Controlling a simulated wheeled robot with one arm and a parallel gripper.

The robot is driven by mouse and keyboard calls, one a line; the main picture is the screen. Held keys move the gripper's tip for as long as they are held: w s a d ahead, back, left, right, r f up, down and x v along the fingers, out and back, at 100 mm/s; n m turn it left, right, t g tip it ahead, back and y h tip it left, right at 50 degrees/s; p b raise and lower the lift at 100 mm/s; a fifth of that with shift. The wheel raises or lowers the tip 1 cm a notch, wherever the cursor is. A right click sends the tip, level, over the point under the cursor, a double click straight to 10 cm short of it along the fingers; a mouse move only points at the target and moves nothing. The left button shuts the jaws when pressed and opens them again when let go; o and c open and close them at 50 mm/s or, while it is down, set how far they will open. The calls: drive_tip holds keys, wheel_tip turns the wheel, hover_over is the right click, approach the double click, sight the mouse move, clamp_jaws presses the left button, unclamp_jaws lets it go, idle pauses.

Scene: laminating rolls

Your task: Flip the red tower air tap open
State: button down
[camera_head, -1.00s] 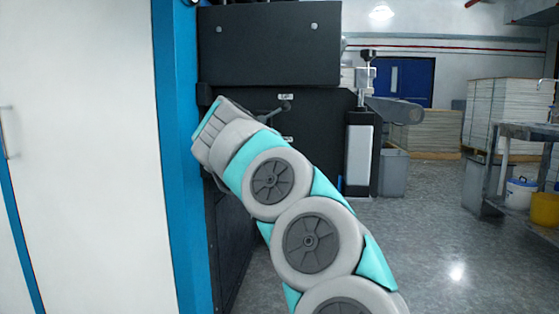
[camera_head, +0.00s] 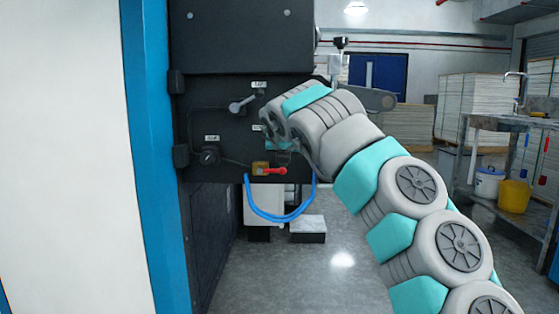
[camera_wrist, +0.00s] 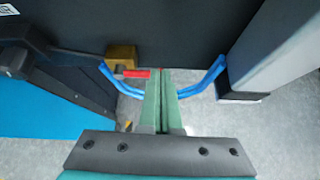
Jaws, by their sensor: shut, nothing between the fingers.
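The tap has a brass body (camera_head: 260,169) and a red lever handle (camera_head: 275,171), low on the black machine panel. The handle points sideways to the right. In the wrist view the brass body (camera_wrist: 120,55) and red handle (camera_wrist: 136,73) lie just left of my gripper (camera_wrist: 164,71). My gripper's two green fingers are together with nothing between them. The handle's tip looks close to the left finger; whether they touch, I cannot tell. In the head view my wrist is up and to the right of the tap and hides most of the fingers.
A blue hose (camera_head: 281,218) loops below the tap and shows behind my fingers in the wrist view. A grey lever (camera_head: 241,104) and a round black knob (camera_head: 209,155) sit on the same panel. A blue post (camera_head: 152,160) stands at left.

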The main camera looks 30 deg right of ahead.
drive_tip(key=shift+w+a, duration=0.1)
drive_tip(key=shift+a, duration=0.05)
drive_tip(key=shift+w+a+f, duration=0.2)
drive_tip(key=shift+w+a, duration=0.15)
drive_tip(key=shift+a, duration=0.2)
idle(0.3)
